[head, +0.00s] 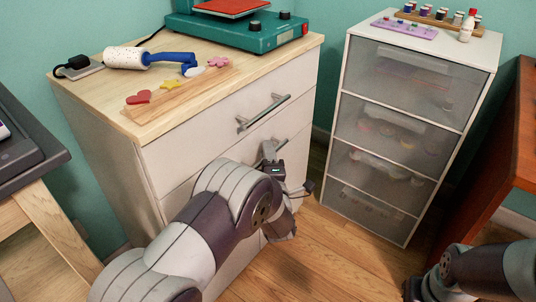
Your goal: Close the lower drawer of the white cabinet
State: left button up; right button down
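The white cabinet (105,150) has a light wooden top and stands at the left. Its upper drawer (205,135) looks shut and has a metal bar handle (263,113). The front of the lower drawer (178,197) is mostly hidden behind my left arm, so I cannot tell how far it stands out. My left gripper (271,152) is at the lower drawer's handle area, in front of the cabinet. Its fingers are small and partly hidden, and I cannot tell whether they hold the handle. My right gripper (412,290) is low at the bottom right, away from the cabinet, its fingers unclear.
A lint roller (125,58), small felt shapes (171,85) and a teal machine (236,32) sit on the cabinet top. A drawer tower (398,130) with translucent fronts stands to the right. A brown table (510,150) is at the right edge. Wooden floor (335,255) is free between.

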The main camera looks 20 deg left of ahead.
pick_arm(q)
jog(key=p+v, duration=0.4)
jog(key=v, duration=0.8)
jog(key=shift+s, duration=0.35)
jog(key=shift+d, duration=0.1)
